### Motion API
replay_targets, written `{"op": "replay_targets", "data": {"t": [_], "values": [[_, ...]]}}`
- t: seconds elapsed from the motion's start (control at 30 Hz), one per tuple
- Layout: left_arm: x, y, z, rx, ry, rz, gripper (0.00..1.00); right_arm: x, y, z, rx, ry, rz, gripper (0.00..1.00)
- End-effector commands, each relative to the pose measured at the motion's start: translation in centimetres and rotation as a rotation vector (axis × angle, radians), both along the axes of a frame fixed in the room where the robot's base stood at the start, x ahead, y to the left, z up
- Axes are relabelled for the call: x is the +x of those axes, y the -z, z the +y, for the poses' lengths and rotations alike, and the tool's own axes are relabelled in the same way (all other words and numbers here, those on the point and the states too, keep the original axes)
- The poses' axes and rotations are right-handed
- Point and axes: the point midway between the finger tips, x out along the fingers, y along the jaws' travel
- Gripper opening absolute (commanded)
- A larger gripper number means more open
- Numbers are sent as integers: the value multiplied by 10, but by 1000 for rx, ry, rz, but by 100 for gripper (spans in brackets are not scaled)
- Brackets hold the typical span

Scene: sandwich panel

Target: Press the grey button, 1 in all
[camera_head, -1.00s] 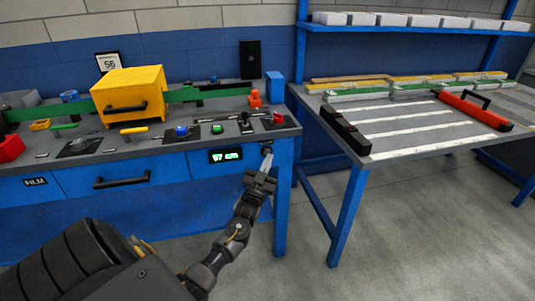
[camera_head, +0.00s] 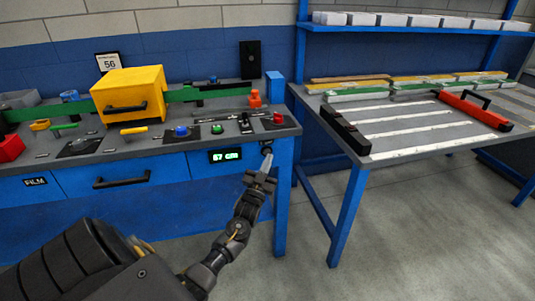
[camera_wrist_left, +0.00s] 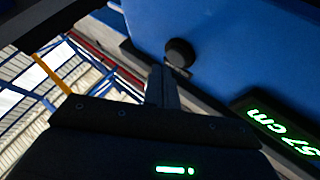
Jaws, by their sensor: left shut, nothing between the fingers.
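A dark grey round button (camera_head: 267,150) sits on the blue front of the left bench, right of the green-lit display. In the left wrist view the button (camera_wrist_left: 180,53) shows as a dark round knob. My left gripper (camera_head: 268,160) is shut and empty, its fingers pointing up toward the button from just below. In the left wrist view its fingertips (camera_wrist_left: 157,71) are just left of and below the button. I cannot tell whether they touch it. My right gripper is not in view.
The display (camera_head: 225,155) reads 57 cm. A drawer handle (camera_head: 122,180) sticks out at the left. The benchtop holds a yellow box (camera_head: 130,95), a blue button (camera_head: 181,131) and a red part (camera_head: 278,117). A second table (camera_head: 410,135) stands at right. Open floor lies in front.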

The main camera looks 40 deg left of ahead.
Motion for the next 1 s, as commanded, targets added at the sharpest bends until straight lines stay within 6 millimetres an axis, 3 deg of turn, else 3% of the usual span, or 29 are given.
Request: {"op": "replay_targets", "data": {"t": [1.0], "values": [[8,0,10,0,0,0,0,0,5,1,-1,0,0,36]]}}
